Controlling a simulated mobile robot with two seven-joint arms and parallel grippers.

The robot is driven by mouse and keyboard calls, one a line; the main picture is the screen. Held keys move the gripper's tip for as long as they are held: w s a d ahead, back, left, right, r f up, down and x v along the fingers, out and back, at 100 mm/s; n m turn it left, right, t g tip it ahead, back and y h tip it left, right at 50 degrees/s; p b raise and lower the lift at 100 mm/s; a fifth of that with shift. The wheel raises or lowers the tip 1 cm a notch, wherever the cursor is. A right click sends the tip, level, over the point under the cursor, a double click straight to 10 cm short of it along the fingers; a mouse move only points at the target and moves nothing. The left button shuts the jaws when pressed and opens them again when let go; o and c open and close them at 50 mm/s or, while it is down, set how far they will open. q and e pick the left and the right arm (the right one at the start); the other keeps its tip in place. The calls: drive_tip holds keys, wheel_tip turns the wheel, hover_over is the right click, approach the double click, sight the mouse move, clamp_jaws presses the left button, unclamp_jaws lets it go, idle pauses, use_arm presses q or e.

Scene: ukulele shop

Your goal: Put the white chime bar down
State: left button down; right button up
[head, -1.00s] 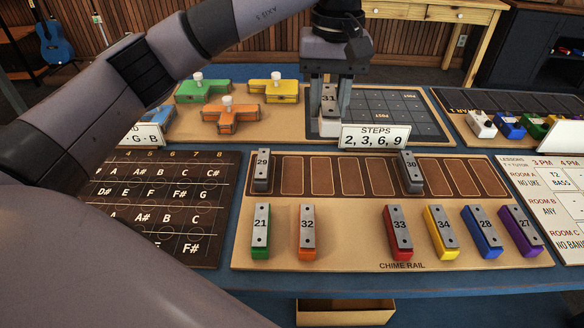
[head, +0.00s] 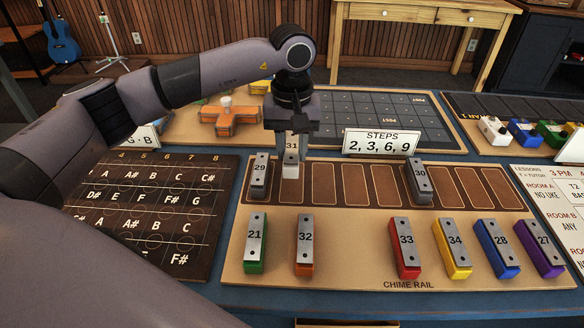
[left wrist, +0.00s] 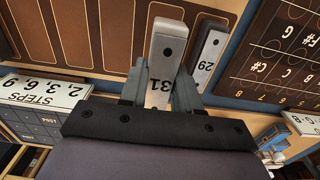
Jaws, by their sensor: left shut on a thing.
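The white chime bar (head: 291,168), marked 31, is held upright-on-its-length by my left gripper (head: 291,146) at the second slot of the chime rail (head: 355,185), just right of bar 29 (head: 259,176). In the left wrist view the bar (left wrist: 166,50) sits between the two fingers of my left gripper (left wrist: 158,92), beside bar 29 (left wrist: 206,55) with a narrow gap. I cannot tell whether its underside touches the slot. My right gripper is not in view.
Bar 30 (head: 419,184) sits farther right on the rail. The sign "STEPS 2, 3, 6, 9" (head: 381,143) stands behind the rail. Slots between 31 and 30 are empty.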

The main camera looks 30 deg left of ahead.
sight(292, 181)
use_arm(q)
wheel_tip(292, 181, down, 6)
drive_tip(key=shift+r, duration=0.1)
idle(0.4)
drive_tip(key=c, duration=0.8)
unclamp_jaws()
